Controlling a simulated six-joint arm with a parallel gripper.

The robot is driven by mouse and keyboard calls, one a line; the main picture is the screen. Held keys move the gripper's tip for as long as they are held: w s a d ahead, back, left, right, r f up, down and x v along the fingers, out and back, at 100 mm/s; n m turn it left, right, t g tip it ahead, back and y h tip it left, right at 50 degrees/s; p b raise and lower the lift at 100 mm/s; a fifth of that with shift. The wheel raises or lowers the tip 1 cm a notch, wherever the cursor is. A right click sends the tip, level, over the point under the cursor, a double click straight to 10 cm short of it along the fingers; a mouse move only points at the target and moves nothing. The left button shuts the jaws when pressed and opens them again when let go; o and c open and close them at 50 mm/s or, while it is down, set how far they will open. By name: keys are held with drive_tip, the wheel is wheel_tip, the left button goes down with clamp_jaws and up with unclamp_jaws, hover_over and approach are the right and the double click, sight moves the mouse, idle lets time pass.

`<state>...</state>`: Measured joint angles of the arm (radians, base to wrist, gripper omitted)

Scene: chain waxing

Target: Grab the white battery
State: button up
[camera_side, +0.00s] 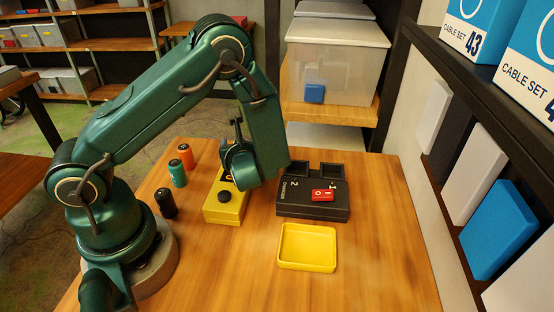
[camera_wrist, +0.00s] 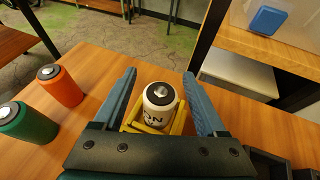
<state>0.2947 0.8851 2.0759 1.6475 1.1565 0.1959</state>
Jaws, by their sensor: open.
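The white battery (camera_wrist: 160,107) stands upright in a yellow holder (camera_wrist: 182,122) in the wrist view, with dark lettering on its side and a dark top with a metal tip. My gripper (camera_wrist: 160,76) is open, with one blue finger on each side of the battery. Gaps show between the fingers and the battery. In the side view my gripper (camera_side: 238,155) is at the back end of the yellow block (camera_side: 226,211) with a black knob. It hides the white battery there.
Orange (camera_side: 185,156), green (camera_side: 177,173) and black (camera_side: 165,203) batteries stand left of the yellow block. A black box (camera_side: 312,210) with a red switch (camera_side: 324,195) stands to the right, behind an empty yellow tray (camera_side: 307,246). The front right of the table is clear.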

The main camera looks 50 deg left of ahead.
drive_tip(key=shift+w+a, duration=0.1)
drive_tip(key=shift+a, duration=0.05)
drive_tip(key=c, duration=1.2)
clamp_jaws()
drive_tip(key=shift+r, duration=0.1)
